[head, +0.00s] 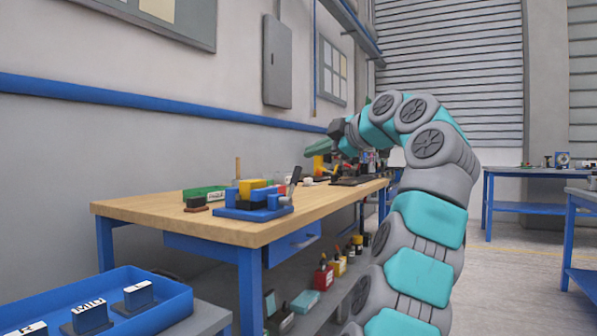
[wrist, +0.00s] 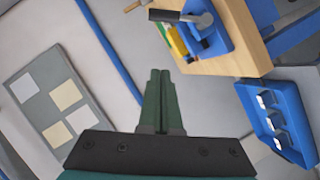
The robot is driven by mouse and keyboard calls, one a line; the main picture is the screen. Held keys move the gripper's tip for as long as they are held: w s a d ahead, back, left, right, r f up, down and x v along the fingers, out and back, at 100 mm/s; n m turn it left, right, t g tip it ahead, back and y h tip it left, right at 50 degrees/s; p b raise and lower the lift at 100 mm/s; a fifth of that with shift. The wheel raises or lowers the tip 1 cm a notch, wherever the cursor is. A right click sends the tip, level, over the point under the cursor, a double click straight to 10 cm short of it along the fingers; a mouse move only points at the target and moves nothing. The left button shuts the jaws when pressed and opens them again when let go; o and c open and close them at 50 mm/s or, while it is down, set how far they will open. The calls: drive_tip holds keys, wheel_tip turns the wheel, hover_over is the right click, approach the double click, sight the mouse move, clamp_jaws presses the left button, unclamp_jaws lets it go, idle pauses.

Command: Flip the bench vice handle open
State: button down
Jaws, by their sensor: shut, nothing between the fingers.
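The blue bench vice (head: 258,213) stands near the front edge of the wooden workbench, with yellow blocks at its jaws. Its black-gripped handle (head: 295,177) sticks up at a tilt on the right side. The wrist view shows the vice (wrist: 213,38) at the upper right, with the dark handle (wrist: 170,15) pointing left across it. My gripper (head: 310,150) is held in the air above the bench, beyond and to the right of the vice. Its green fingers (wrist: 160,75) are together and empty, apart from the handle.
A blue tray (head: 165,307) with labelled blocks is at the lower left. Bottles stand on the shelf under the bench. The grey wall (head: 110,140) runs behind it.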

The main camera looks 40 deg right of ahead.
sight(296, 173)
drive_tip(key=x, duration=1)
drive_tip(key=shift+w+d+f+p, duration=0.15)
drive_tip(key=shift+p, duration=0.25)
drive_tip(key=d+f, duration=0.2)
drive_tip(key=d, duration=0.1)
drive_tip(key=shift+w, duration=0.1)
drive_tip(key=shift+w+d+m+p, duration=0.25)
drive_tip(key=shift+d+p, duration=0.2)
drive_tip(key=shift+p, duration=0.8)
drive_tip(key=shift+d+f+y, duration=0.15)
drive_tip(key=shift+y, duration=0.15)
drive_tip(key=shift+d+f+m+g, duration=0.1)
drive_tip(key=shift+f+m+g, duration=0.15)
drive_tip(key=shift+f+g, duration=0.05)
